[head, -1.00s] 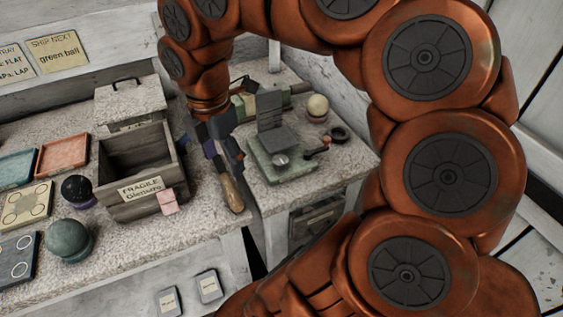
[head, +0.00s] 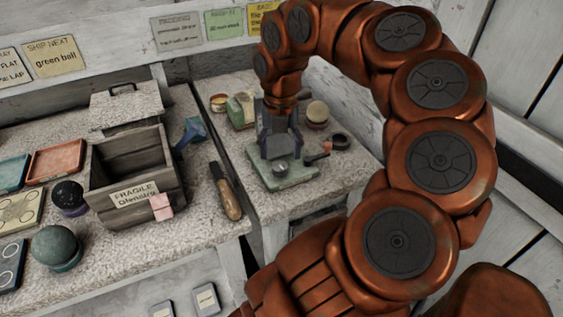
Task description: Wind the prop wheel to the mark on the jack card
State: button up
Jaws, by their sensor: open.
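A small jack-like device with a flat green base (head: 292,182) stands on the right-hand bench. A round silver knob (head: 281,168) sits at its front, and a reddish handle (head: 318,157) sticks out to its right. I cannot tell which part is the prop wheel. My dark gripper (head: 278,148) points down over the device, open, and hides most of its upright grey part. Whether its fingers touch the device cannot be told. Cards hang on the back wall: a grey one (head: 177,31), a green one (head: 225,23) and a yellow one (head: 264,20). Their small print is unreadable, so the jack card cannot be identified.
A wooden crate (head: 112,190) marked FRAGILE and a wooden-handled tool (head: 228,195) lie to the left. A gap separates the benches. A dark green sphere (head: 55,245) stands front left.

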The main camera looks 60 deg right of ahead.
aim_at(281, 165)
jog(key=shift+f, duration=2.3)
jog(key=shift+c, duration=0.3)
